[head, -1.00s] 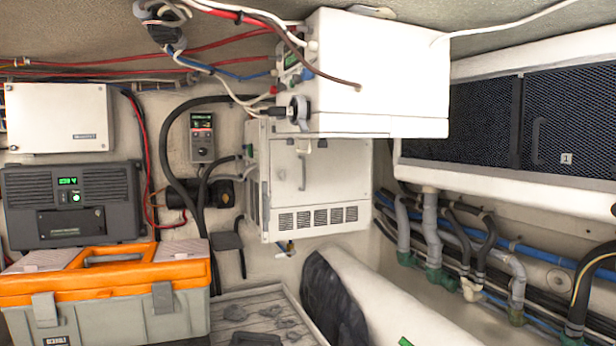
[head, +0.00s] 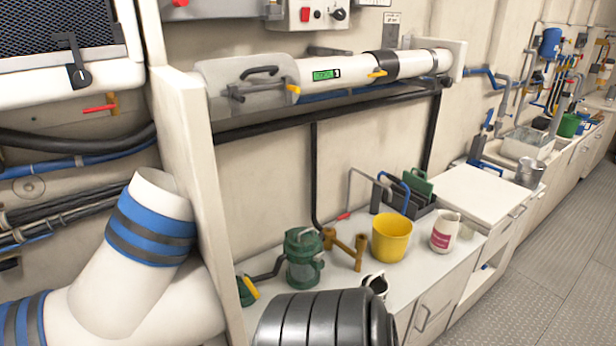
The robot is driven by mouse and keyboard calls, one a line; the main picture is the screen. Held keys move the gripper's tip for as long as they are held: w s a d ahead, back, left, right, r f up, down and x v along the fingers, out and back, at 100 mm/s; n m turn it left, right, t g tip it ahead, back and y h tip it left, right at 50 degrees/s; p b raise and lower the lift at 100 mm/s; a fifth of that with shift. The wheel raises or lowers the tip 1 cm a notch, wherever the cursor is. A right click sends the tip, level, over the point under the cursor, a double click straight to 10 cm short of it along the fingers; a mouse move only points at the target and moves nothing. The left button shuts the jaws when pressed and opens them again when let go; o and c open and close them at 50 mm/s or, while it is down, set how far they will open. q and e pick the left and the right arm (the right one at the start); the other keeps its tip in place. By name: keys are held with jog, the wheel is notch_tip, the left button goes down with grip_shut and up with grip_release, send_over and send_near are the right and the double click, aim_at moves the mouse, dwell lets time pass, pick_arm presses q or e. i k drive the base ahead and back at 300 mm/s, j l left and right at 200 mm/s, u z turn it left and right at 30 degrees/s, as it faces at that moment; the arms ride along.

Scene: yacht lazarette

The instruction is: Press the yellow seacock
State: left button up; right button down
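No valve in the head view is plainly marked as the yellow seacock. A second yellow-orange handle (head: 293,88) is at the left end of that cylinder, beside grey levers. A brass-yellow pipe fitting (head: 345,247) stands on the white counter between a green strainer and a yellow bucket. I cannot tell which of these is the seacock. Neither of my grippers shows.
The white counter (head: 415,268) also holds a yellow bucket (head: 391,238), a green strainer (head: 304,256) and a white jug (head: 445,232). A thick blue-banded white pipe (head: 150,235) and a black ribbed cylinder (head: 325,320) fill the near foreground. Grey floor (head: 545,250) is clear at right.

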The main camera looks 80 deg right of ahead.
aim_at(241, 275)
jog(key=z, duration=1.05)
jog(key=k+j, duration=0.1)
jog(key=k, duration=0.6)
